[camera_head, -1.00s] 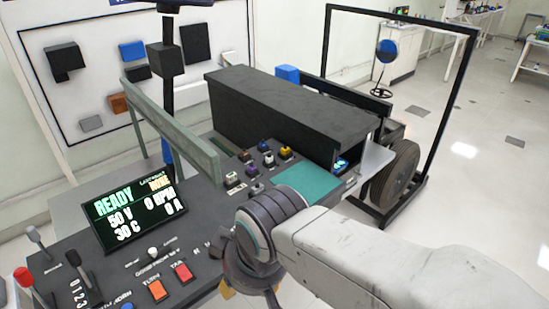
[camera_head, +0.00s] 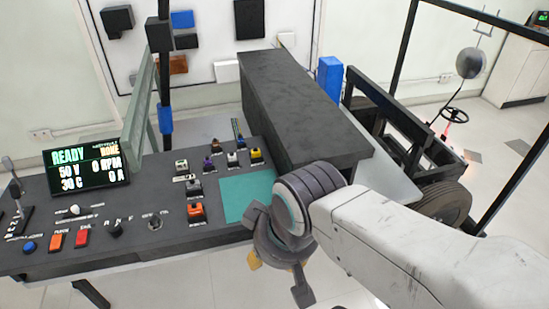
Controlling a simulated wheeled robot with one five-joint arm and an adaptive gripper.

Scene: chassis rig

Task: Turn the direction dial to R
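The direction dial (camera_head: 115,231) is a small dark knob on the sloped black console, with the letters R, N and F above it. Its pointer is too small to read. My gripper (camera_head: 277,255) is well to the right of the dial, in front of the console's right end and apart from the dial. Its dark fingers look spread, with nothing seen between them. My wrist hides part of the gripper.
A lit display (camera_head: 88,168) reads READY. Orange and red buttons (camera_head: 68,239) lie left of the dial, and a key-like switch (camera_head: 155,222) right of it. A green pad (camera_head: 247,195) and a long black box (camera_head: 300,105) are near my arm. A post (camera_head: 164,90) rises behind the console.

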